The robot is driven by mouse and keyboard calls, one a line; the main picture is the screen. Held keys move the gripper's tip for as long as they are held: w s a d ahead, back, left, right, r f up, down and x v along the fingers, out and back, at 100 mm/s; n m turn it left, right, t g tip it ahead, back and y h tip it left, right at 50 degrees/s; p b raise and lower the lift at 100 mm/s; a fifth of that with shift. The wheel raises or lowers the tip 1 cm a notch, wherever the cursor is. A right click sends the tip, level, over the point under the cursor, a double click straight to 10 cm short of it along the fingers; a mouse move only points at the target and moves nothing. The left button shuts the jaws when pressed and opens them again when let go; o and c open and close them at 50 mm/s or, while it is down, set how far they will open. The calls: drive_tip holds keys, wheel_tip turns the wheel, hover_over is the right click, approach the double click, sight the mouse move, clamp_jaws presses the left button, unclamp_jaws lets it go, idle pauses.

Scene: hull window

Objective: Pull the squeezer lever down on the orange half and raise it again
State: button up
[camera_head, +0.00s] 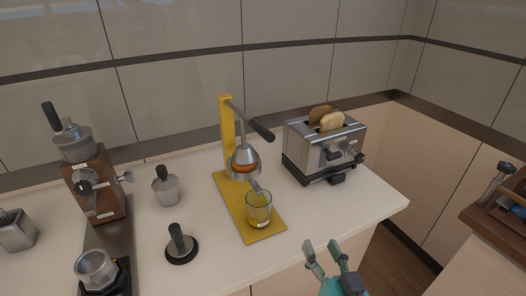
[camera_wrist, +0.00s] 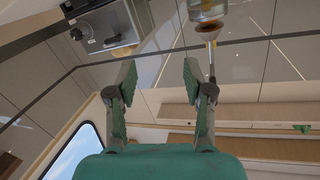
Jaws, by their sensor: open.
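The squeezer has a yellow upright post (camera_head: 228,122) and a yellow base (camera_head: 235,203). Its lever ends in a black handle (camera_head: 262,131) that slants toward the front right, well above the base. A metal press cup (camera_head: 244,156) hangs under the lever. The orange half (camera_head: 243,169) shows as an orange band just below it; whether they touch is unclear. A glass with orange juice (camera_head: 258,210) stands on the base under the spout. My gripper (camera_head: 322,246) is open and empty, in front of the counter and apart from the lever; its spread fingers also show in the wrist view (camera_wrist: 160,72).
A steel toaster (camera_head: 318,150) with bread slices stands right of the squeezer. A tamper (camera_head: 180,243), a metal pitcher (camera_head: 166,187) and a wooden coffee grinder (camera_head: 97,188) stand to the left. The counter's front right corner is bare. A wooden cabinet (camera_head: 490,225) is at far right.

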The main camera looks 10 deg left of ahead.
drive_tip(key=w+a+r+n+y, duration=0.2)
drive_tip(key=w+a+r, duration=0.25)
drive_tip(key=r, duration=0.65)
drive_tip(key=n+g+y, duration=0.1)
drive_tip(key=y, duration=0.1)
approach(262, 131)
drive_tip(key=w, duration=0.1)
drive_tip(key=x, duration=0.7)
drive_tip(key=f+x, duration=0.1)
drive_tip(key=x, duration=0.3)
drive_tip(key=shift+w+d, duration=0.1)
drive_tip(key=shift+d, duration=0.05)
clamp_jaws()
